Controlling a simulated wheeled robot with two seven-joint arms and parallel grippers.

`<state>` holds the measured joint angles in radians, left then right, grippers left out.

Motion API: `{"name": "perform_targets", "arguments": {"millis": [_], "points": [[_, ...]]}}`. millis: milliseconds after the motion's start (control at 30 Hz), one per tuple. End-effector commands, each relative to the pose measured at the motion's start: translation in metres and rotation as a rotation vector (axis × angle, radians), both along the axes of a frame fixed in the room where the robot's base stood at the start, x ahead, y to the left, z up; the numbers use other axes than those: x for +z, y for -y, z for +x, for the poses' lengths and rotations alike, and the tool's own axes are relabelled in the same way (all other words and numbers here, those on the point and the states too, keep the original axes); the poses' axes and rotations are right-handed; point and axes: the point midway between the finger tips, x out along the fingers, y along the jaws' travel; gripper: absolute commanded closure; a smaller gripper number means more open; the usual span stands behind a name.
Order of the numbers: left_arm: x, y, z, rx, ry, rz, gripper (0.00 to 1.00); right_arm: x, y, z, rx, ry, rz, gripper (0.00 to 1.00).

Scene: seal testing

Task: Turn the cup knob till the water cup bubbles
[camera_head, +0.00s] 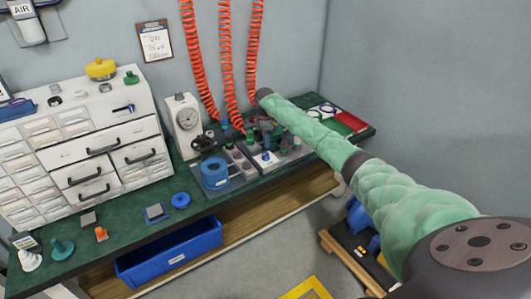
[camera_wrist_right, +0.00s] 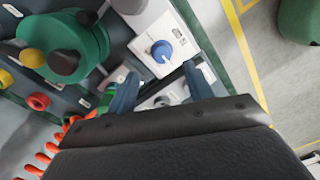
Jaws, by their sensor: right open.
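A blue knob (camera_wrist_right: 162,50) sits on a white box (camera_wrist_right: 155,30) in the right wrist view. It also shows small in the head view (camera_head: 266,156). A round blue cup-like container (camera_head: 214,172) stands on the bench tray to its left; I cannot make out bubbles in it. My right gripper (camera_wrist_right: 161,72) is open, with its two blue-grey fingertips to either side of the knob's near edge, and nothing is seen held. In the head view the right gripper (camera_head: 266,128) is small and dark among the fittings. My left gripper is not in view.
The green bench (camera_head: 110,235) carries a white drawer cabinet (camera_head: 95,150) and a gauge unit (camera_head: 185,120). Red coiled hoses (camera_head: 227,60) hang over the station. A green round fitting (camera_wrist_right: 70,45) stands left of the fingers. A blue bin (camera_head: 170,255) sits below.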

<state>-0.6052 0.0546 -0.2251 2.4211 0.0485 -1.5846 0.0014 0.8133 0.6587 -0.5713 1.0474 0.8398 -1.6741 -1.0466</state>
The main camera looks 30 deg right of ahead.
Motion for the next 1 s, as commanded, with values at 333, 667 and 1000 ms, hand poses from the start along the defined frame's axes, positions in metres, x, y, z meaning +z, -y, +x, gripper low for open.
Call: {"name": "perform_targets", "arguments": {"millis": [333,667,1000], "points": [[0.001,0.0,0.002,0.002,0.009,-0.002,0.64,0.0,-0.005,0.0,0.253,0.003,0.027,0.48],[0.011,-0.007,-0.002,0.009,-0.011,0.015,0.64,-0.033,-0.006,-0.001,0.264,0.001,0.028,0.48],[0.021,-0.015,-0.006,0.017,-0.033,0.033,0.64,-0.072,-0.006,-0.002,0.263,0.002,0.027,0.48]]}}
